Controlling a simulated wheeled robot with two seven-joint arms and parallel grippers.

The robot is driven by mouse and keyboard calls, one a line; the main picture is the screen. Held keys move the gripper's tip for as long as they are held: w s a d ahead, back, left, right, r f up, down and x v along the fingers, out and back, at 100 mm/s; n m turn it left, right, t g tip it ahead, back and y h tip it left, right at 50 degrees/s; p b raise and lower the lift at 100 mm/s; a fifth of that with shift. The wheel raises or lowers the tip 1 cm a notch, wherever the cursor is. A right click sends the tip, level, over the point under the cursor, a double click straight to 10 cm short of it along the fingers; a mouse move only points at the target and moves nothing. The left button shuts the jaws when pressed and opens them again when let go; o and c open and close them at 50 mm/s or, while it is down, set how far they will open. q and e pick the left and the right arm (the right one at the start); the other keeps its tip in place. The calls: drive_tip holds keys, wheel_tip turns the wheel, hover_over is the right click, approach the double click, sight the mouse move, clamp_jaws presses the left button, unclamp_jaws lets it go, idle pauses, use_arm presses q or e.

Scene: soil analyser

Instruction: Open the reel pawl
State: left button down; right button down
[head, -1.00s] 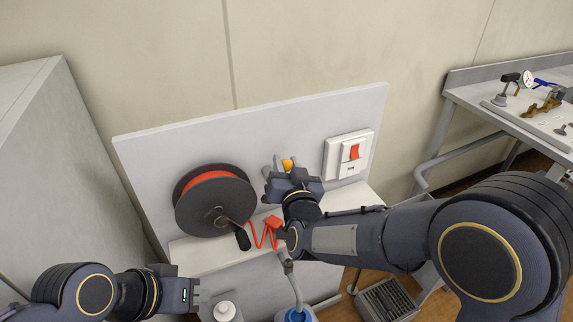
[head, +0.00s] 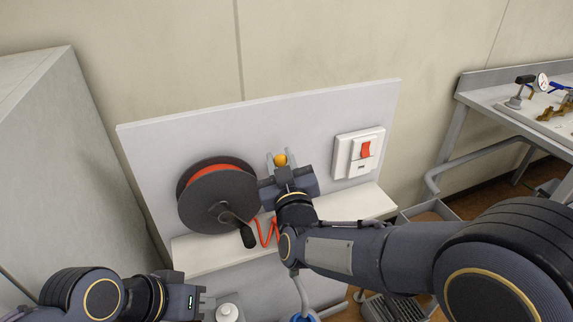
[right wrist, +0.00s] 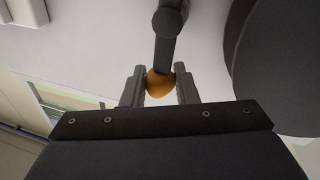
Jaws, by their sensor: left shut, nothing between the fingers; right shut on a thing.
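The pawl lever is dark grey and ends in an orange knob (head: 281,160), just right of the cable reel (head: 218,198) on the upright panel. My right gripper (head: 280,159) is shut on the orange knob, with one finger on each side. In the right wrist view the knob (right wrist: 160,84) sits between the fingertips, and the dark lever arm (right wrist: 166,45) runs up from it to a round pivot. The head view hides most of the lever behind my gripper. My left gripper (head: 208,304) is shut and empty, low at the left, apart from the reel.
The reel has a crank with a black handle (head: 248,237). An orange cable (head: 268,234) hangs by the shelf (head: 200,255). A white switch box (head: 358,153) with a red rocker is to the right. A white-capped bottle (head: 228,313) stands below, near my left gripper.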

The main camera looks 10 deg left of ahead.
drive_tip(key=shift+s+a+f+n+b, duration=0.15)
drive_tip(key=shift+a+n+b, duration=0.1)
drive_tip(key=shift+n, duration=0.3)
drive_tip(key=shift+s+a+r+n+b, duration=0.1)
drive_tip(key=shift+a+n+b, duration=0.1)
drive_tip(key=shift+n, duration=0.35)
drive_tip(key=shift+y, duration=0.4)
drive_tip(key=c, duration=1.2)
unclamp_jaws()
drive_tip(key=v, duration=0.8)
drive_tip(key=shift+a+b, duration=0.1)
drive_tip(key=shift+b, duration=0.25)
